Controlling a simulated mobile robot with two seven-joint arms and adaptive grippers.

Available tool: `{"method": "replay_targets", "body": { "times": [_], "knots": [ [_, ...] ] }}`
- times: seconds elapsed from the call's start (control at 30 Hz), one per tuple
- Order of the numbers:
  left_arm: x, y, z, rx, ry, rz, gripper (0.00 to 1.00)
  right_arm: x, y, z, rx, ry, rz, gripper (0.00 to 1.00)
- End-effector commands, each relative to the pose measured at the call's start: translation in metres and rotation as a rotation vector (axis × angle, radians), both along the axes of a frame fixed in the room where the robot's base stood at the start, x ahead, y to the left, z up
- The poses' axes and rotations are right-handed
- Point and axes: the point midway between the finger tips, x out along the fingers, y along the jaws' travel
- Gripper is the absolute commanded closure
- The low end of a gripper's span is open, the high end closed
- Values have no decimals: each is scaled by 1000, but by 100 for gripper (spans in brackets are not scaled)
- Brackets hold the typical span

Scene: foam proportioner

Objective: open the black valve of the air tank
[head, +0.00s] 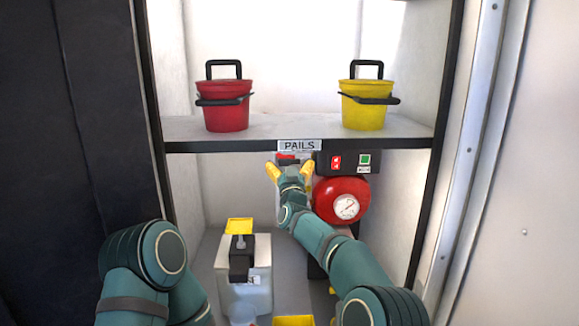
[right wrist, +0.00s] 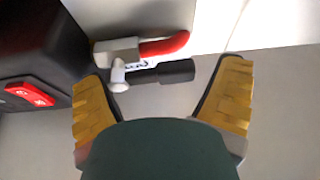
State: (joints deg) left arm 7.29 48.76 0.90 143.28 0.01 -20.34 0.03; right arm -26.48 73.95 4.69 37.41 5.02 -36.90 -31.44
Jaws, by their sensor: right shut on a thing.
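The black valve handle (right wrist: 176,71) shows in the right wrist view, sticking out to the right from a light metal valve body (right wrist: 119,75). A red handle (right wrist: 165,46) lies just above it. My right gripper (right wrist: 165,70) has its two yellow fingers wide apart. The black handle appears between the fingertips, with a visible gap on each side, and how far ahead of them it lies is hard to tell. In the head view my right gripper (head: 289,171) is below the PAILS label, beside the red air tank (head: 340,198) with its gauge. My left gripper is out of view.
A black control box (head: 346,162) stands right of my right gripper, under the shelf edge (head: 220,147). A red pail (head: 222,108) and a yellow pail (head: 363,110) stand on the shelf. A white container (head: 246,293) stands below.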

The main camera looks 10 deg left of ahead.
Motion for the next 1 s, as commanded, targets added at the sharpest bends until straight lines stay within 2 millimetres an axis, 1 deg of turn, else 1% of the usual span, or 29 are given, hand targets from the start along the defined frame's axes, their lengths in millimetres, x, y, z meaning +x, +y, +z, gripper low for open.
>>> {"method": "replay_targets", "body": {
  "times": [0.03, 0.17, 0.2, 0.5, 0.67, 0.87, 1.0],
  "knots": [
    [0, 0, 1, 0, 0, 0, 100, -2, 0, 12, 3, -18, -1, 54],
    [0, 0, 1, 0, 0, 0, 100, -2, -1, 13, 3, -18, -1, 54],
    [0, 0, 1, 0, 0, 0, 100, -2, -1, 13, 2, -19, -2, 0],
    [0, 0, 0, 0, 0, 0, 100, -1, -1, 6, 1, -10, -3, 0],
    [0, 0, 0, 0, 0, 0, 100, -4, -2, 4, 1, -9, -3, 0],
    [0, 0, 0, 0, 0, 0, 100, -16, -6, -2, -1, -6, -2, 0],
    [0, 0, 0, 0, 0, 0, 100, -27, -10, -6, 0, -7, -2, 0]
  ]
}}
